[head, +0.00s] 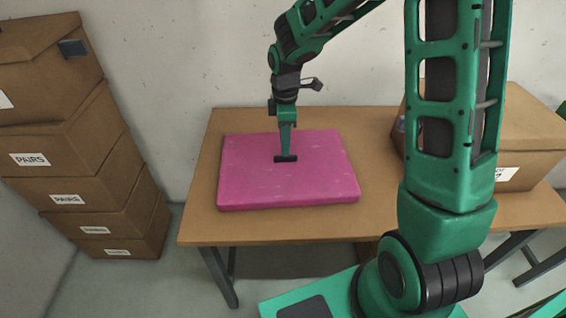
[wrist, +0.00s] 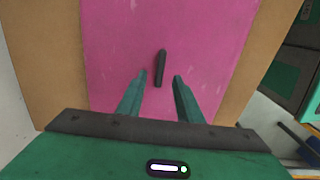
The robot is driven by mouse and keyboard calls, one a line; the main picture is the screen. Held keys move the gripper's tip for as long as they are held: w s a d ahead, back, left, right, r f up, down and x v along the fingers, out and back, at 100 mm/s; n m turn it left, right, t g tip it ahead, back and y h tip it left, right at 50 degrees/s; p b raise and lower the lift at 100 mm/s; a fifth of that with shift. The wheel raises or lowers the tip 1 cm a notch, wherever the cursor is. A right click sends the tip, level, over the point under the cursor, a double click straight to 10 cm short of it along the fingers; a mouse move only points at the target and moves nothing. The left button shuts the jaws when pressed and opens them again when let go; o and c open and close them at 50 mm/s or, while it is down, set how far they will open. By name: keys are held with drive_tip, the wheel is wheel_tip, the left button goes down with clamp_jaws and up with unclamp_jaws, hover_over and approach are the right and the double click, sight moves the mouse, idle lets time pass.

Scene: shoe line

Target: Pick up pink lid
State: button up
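The pink lid (head: 320,180) lies flat on the wooden table in the head view. It also fills the upper middle of the wrist view (wrist: 210,45). A dark bar-shaped handle (wrist: 160,68) stands out at the middle of the lid, and its dark end also shows below my gripper in the head view (head: 286,159). My gripper (head: 286,150) points down over the middle of the lid. In the wrist view, my gripper (wrist: 160,78) has its two green fingers apart, with the handle between and just beyond their tips. I cannot tell the exact height gap.
The wooden table (head: 200,205) has bare surface around the lid. A cardboard box (head: 520,130) stands on the table's right side, partly behind my arm. Stacked cardboard boxes (head: 75,150) stand at the left against the wall.

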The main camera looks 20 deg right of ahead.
sight(285, 162)
wheel_tip(285, 162, down, 5)
drive_tip(key=shift+d, duration=0.15)
clamp_jaws()
